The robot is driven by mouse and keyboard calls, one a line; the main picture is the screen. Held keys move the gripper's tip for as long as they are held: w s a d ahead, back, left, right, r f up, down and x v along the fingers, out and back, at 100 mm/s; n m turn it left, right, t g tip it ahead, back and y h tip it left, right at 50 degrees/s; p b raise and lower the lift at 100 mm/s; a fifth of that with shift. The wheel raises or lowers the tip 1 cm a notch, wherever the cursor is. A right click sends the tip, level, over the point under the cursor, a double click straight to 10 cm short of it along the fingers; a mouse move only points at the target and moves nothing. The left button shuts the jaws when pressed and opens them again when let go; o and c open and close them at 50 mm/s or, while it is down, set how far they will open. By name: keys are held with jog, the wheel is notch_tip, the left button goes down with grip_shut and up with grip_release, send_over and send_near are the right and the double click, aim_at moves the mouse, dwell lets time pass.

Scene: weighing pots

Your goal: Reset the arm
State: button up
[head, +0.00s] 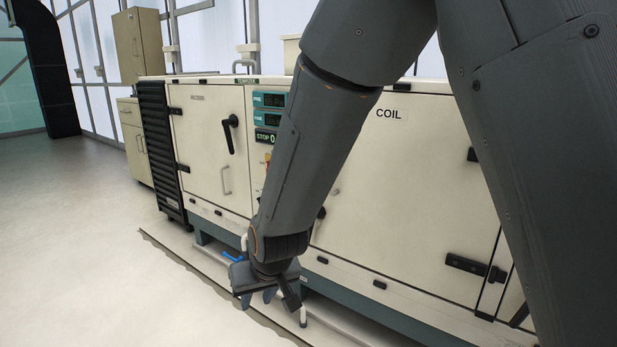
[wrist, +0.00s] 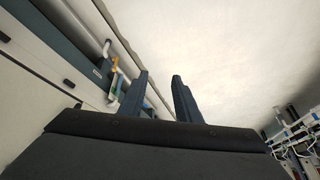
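My gripper (head: 270,297) hangs at the end of my arm, low in front of the long cream machine cabinet (head: 383,215), pointing down toward the floor. In the wrist view my gripper (wrist: 160,76) shows two dark fingers standing apart, with only pale floor between their tips. It is open and holds nothing. In the head view my arm hides the middle of the cabinet, and the fingertips are partly hidden by the gripper body.
The cabinet has a black handle (head: 229,134) and green displays (head: 269,100). Pipes (wrist: 117,82) run along its base near my gripper. Cables and a rack (wrist: 297,135) stand at the right in the wrist view. Open floor (head: 70,230) lies at the left.

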jog(key=s+d+r+n+g+h, duration=0.15)
jog(key=s+d+r, duration=0.35)
jog(key=s, duration=0.7)
jog(key=s+d+r+g, duration=0.3)
jog(key=s+d+r, duration=0.2)
jog(key=s, duration=0.7)
jog(key=d+r+m+h+p, duration=0.1)
jog(key=d+r+m+p, duration=0.2)
jog(key=d+r+p, duration=0.7)
jog(key=d+r+m+p, duration=0.3)
jog(key=d+r+p, duration=0.7)
jog(key=r+p, duration=0.6)
jog(key=p, duration=0.7)
jog(key=shift+d+r+h, duration=0.15)
jog(key=shift+d+h, duration=0.15)
jog(key=shift+h, duration=0.05)
jog(key=shift+o, duration=0.2)
jog(key=shift+s+m, duration=0.1)
jog(key=shift+m, duration=0.15)
